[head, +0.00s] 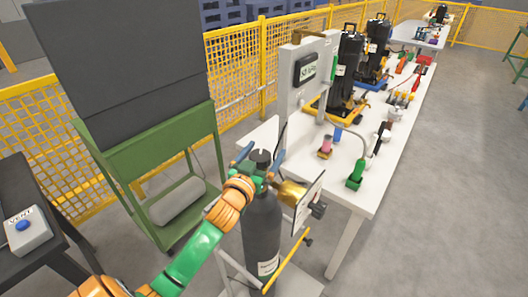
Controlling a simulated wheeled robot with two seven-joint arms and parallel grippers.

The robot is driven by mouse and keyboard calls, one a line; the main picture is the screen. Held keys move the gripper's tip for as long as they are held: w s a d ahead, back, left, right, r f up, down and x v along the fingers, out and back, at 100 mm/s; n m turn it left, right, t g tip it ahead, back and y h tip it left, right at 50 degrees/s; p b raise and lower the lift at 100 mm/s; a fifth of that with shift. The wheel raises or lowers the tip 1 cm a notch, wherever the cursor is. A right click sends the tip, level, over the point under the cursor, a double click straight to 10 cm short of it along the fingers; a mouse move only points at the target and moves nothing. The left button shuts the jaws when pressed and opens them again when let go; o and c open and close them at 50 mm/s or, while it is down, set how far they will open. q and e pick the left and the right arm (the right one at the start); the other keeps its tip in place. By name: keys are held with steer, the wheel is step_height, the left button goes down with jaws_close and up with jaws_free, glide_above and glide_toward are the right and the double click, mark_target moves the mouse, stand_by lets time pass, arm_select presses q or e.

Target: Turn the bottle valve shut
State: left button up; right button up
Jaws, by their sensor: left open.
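The gas bottle (263,235) is a dark grey cylinder standing upright on a trolley in the lower middle of the head view. Its valve has a dark round top (260,156) above the bottle's neck. My left gripper (261,154) is at this valve, with its blue fingers spread and one on each side of the dark top. I cannot tell whether the fingers touch it. The gripper's body and wrist hide part of the bottle's shoulder. A brass fitting (292,193) sticks out to the right of the valve. My right gripper is out of the picture.
A white table (375,195) with a green hose fitting (356,176), a display post (300,85) and black compressors (348,70) stands behind and to the right. A green cart (150,145) stands at the left. A yellow-handled trolley bar (285,265) is beside the bottle.

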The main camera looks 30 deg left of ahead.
arm_select(q)
steer(key=c, duration=1.4)
steer(key=shift+o, duration=0.2)
